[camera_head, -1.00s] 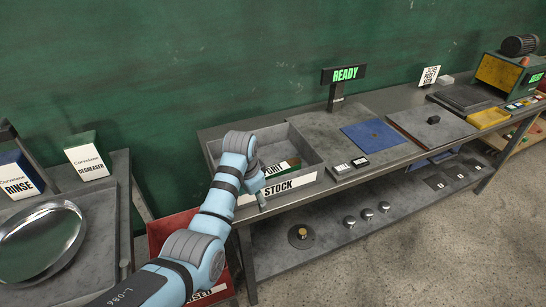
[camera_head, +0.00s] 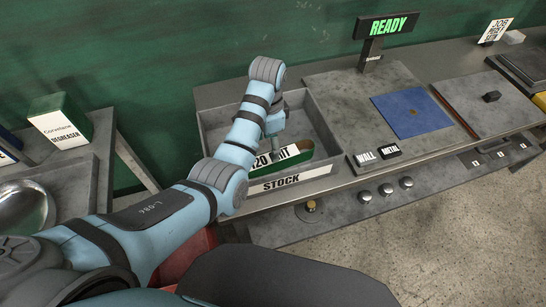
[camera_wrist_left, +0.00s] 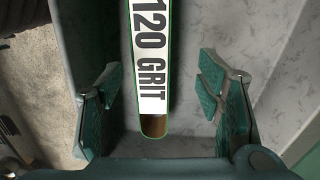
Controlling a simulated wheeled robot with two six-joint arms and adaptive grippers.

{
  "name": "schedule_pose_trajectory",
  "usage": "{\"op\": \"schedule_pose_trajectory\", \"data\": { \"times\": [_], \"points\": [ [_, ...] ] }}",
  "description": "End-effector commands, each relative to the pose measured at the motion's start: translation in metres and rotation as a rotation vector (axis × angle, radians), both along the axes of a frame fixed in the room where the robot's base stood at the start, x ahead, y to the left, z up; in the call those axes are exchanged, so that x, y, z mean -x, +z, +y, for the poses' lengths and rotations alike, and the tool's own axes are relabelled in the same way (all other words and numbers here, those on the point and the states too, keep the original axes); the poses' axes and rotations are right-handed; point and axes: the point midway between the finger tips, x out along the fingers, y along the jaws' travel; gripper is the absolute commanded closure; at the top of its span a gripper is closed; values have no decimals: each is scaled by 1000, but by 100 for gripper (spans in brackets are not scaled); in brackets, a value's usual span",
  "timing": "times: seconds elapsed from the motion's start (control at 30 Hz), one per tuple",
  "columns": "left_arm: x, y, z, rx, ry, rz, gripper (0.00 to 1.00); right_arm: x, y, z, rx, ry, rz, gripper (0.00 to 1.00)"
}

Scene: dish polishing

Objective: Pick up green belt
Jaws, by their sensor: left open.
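The green belt (camera_head: 296,153), with a white "120 GRIT" label and a brown end, lies in the grey stock tray (camera_head: 322,120). My left gripper (camera_head: 273,147) points down into the tray over the belt, partly hiding it in the head view. In the left wrist view the open fingers (camera_wrist_left: 160,105) stand on either side of the belt's (camera_wrist_left: 150,65) near end, with a gap on both sides. The belt's far end runs out of the top of that view. My right gripper is not in view.
The tray walls stand close around my left gripper. A degreaser box (camera_head: 62,125) stands at the left.

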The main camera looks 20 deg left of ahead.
Motion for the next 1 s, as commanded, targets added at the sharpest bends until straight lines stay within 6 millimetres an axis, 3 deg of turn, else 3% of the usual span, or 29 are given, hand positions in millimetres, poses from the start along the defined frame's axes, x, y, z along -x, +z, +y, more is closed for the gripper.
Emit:
{"op": "schedule_pose_trajectory", "data": {
  "times": [0.17,0.4,0.67,1.0],
  "points": [
    [-11,-24,0,0,1,-9,40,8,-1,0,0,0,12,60],
    [-11,-70,-4,1,3,-6,40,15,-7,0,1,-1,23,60],
    [-11,-76,-4,1,4,-6,40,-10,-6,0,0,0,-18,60],
    [-11,-76,-4,1,4,-6,94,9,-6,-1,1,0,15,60]
  ]
}}
